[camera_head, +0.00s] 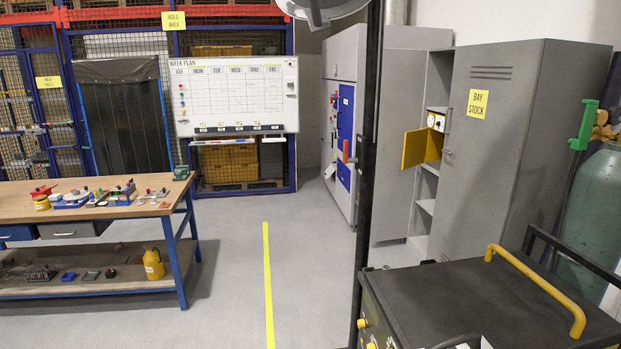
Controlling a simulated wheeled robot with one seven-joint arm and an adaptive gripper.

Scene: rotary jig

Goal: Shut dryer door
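A yellow door (422,148) stands swung open in front of the shelves beside the grey locker. It belongs to a small white unit with round dials (436,121), which looks like the dryer. The unit is mostly hidden behind the locker's left edge, so its inside does not show. My gripper is not in view.
The grey locker (500,150) marked "BAY STOCK" stands right of the dryer. A black cart (480,300) with a yellow handle and a dark upright post (368,170) stand in front. A workbench (100,222) is at left. The floor (310,260) around the yellow line is clear.

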